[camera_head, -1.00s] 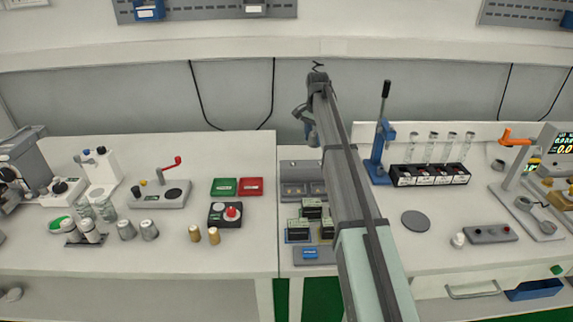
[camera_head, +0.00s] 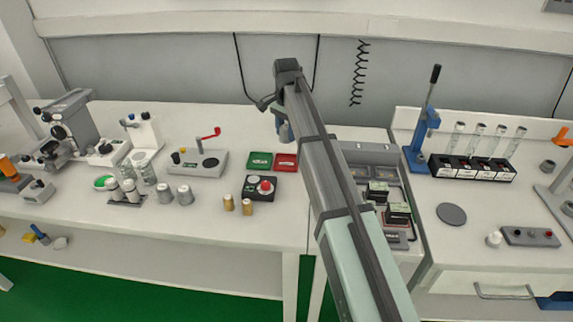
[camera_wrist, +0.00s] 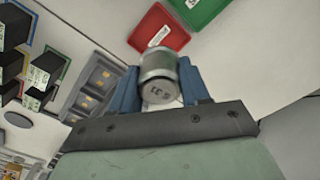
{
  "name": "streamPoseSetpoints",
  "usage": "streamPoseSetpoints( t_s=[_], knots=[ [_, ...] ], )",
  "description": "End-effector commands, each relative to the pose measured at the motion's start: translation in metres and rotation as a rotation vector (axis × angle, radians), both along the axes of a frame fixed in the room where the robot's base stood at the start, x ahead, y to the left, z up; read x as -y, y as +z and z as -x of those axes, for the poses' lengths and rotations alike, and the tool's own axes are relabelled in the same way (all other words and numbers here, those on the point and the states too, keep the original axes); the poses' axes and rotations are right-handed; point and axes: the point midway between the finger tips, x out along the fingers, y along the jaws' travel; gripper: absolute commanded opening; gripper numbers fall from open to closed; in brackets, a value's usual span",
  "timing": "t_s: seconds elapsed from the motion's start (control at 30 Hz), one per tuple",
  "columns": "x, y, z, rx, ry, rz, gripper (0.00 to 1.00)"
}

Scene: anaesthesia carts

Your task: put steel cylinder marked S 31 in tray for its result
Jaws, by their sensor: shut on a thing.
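My gripper (camera_wrist: 160,92) is shut on a steel cylinder (camera_wrist: 158,70), held between its blue fingers in the wrist view. The mark on its end is upside down and appears to read S 31. In the head view my gripper (camera_head: 284,132) is above the left bench, just behind the red tray; the cylinder cannot be made out there. The red tray (camera_head: 286,162) lies right of the green tray (camera_head: 260,160). In the wrist view the red tray (camera_wrist: 160,30) is just beyond the cylinder, with the green tray (camera_wrist: 198,10) beside it.
A grey device with a red lever (camera_head: 198,163) stands left of the trays. A black box with a red button (camera_head: 262,187) and two brass cylinders (camera_head: 238,204) are in front. Steel cylinders (camera_head: 175,194) stand farther left. A module with dark boxes (camera_head: 386,200) is at right.

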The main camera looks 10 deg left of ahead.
Motion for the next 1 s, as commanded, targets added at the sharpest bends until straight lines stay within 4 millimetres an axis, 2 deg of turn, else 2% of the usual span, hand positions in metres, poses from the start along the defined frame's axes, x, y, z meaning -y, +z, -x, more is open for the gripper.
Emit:
streamPoseSetpoints(
  t_s=[0.23, 0.37, 0.7, 0.87, 1.0],
  knots=[
    [0.001, -0.001, 0.001, -0.007, -0.118, 0.002, 0.02],
    [0.001, -0.009, 0.002, -0.008, -0.135, 0.002, 0.02],
    [0.001, -0.058, 0.002, -0.008, -0.134, 0.002, 0.02],
    [0.001, -0.068, 0.001, -0.007, -0.134, 0.001, 0.02],
    [0.001, -0.085, 0.002, -0.008, -0.134, 0.002, 0.02]
  ],
)
